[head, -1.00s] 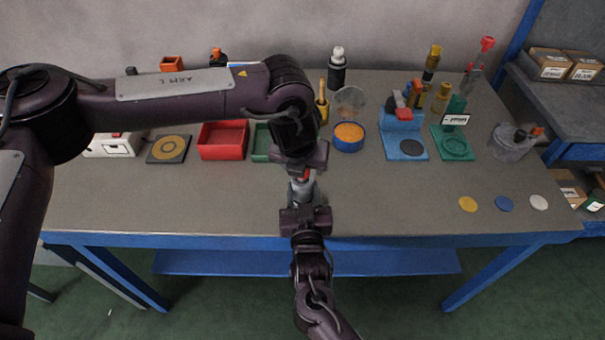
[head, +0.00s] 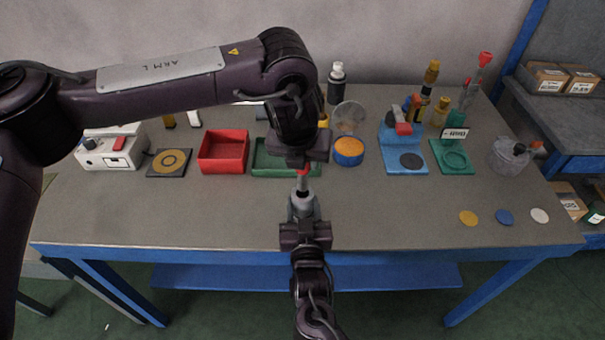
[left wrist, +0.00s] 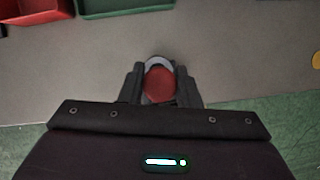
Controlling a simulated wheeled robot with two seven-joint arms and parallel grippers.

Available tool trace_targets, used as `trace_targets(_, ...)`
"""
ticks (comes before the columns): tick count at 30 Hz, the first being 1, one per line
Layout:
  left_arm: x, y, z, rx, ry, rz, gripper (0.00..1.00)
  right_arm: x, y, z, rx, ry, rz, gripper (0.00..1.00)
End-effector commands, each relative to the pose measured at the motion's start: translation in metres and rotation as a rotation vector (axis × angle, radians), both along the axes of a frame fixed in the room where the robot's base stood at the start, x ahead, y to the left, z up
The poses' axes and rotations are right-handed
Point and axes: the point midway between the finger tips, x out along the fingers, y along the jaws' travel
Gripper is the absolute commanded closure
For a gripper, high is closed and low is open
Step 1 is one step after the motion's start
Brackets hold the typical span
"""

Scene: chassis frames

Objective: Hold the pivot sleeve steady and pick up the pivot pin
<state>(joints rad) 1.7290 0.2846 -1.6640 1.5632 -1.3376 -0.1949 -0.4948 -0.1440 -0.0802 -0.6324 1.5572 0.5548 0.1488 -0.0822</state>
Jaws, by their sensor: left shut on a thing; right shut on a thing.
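The pivot pin (head: 302,184) has a red head and a pale shaft, and stands upright under my left gripper (head: 302,167). My left gripper is shut on its red head, which also shows between the fingers in the left wrist view (left wrist: 160,85). The grey pivot sleeve (head: 302,206) stands directly below the pin, near the table's front edge. My right gripper (head: 304,222) is shut on the sleeve from the front. A length of shaft shows above the sleeve. I cannot tell whether the pin's tip is still inside it. The sleeve's pale rim shows behind the red head in the left wrist view.
A blue tub with orange contents (head: 348,157), a blue stand (head: 405,166) and a green stand (head: 452,168) are farther right.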

Motion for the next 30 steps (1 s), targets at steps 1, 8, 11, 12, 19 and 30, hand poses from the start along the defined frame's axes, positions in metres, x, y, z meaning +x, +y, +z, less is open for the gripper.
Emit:
trace_targets(1, 0.001, 0.0, 0.011, -0.001, -0.004, 0.0, 0.94, 0.0, 0.0, -0.001, 0.0, 0.002, 0.0, 0.87)
trace_targets(8, 0.0, 0.0, 0.037, 0.001, -0.001, 0.0, 0.94, 0.0, 0.0, -0.001, 0.0, 0.002, 0.0, 0.87)
trace_targets(11, 0.0, 0.0, 0.039, 0.0, 0.001, 0.0, 0.94, 0.0, 0.0, -0.001, 0.0, 0.002, 0.0, 0.87)
trace_targets(12, 0.0, 0.0, 0.039, 0.0, 0.001, 0.0, 0.94, 0.0, 0.0, -0.001, 0.0, 0.001, 0.0, 0.87)
trace_targets(19, 0.0, 0.0, 0.039, 0.0, 0.001, 0.0, 0.94, 0.0, 0.0, -0.001, 0.0, 0.001, 0.0, 0.47)
trace_targets(30, 0.0, 0.0, 0.039, 0.0, 0.0, 0.0, 0.94, 0.0, 0.0, 0.0, 0.0, 0.0, 0.0, 0.32)
